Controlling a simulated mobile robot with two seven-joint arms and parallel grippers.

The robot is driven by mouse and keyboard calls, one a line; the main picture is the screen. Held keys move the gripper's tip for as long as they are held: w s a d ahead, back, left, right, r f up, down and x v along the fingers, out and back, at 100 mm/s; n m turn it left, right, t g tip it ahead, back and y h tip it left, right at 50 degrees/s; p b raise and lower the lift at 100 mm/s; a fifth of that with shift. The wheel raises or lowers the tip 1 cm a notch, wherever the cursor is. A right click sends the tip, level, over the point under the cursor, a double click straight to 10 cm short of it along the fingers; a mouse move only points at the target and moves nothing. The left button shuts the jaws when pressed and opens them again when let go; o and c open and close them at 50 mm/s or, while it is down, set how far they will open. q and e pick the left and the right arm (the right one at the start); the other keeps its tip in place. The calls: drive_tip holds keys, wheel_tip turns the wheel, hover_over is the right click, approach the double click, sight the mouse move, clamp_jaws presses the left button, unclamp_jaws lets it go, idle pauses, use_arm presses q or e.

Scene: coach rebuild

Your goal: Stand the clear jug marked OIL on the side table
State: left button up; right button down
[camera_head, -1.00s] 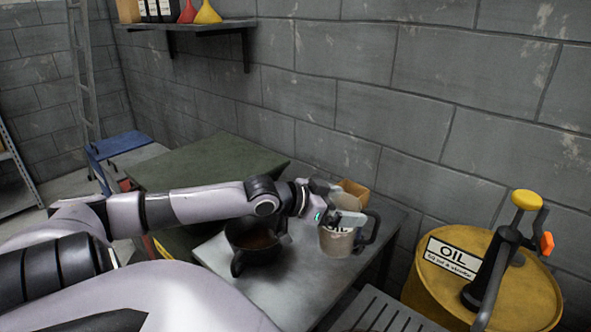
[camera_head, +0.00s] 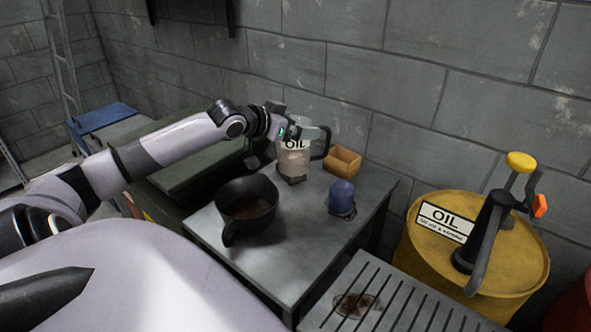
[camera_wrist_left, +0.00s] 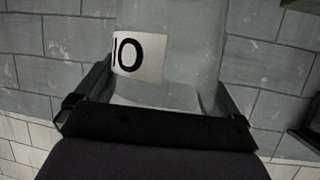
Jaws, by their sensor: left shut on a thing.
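The clear jug marked OIL (camera_head: 293,167) is upright at the back of the grey side table (camera_head: 290,245), near the wall. It has a dark handle on its right side. Its base appears at or just above the tabletop; I cannot tell if it touches. My left gripper (camera_head: 306,132) is shut on the jug's upper part. In the left wrist view the jug (camera_wrist_left: 185,45) lies between the two fingers (camera_wrist_left: 155,100), with part of its white label showing. My right gripper is not in view.
A dark jug (camera_head: 247,203) with brown liquid stands front left of the OIL jug. A blue rounded item (camera_head: 342,196) and a small orange-brown box (camera_head: 343,160) stand to the right. The table's front middle is clear.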

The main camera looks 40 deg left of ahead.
sight(296, 167)
use_arm(q)
wheel_tip(296, 167, down, 8)
drive_tip(key=shift+f, duration=0.1)
drive_tip(key=shift+f+b, duration=0.4)
drive_tip(key=shift+f, duration=1.75)
drive_tip(key=o, duration=1.3)
drive_tip(key=shift+o, duration=0.2)
drive_tip(key=p+v, duration=0.3)
drive_tip(key=v, duration=0.9)
drive_tip(key=shift+s, duration=0.1)
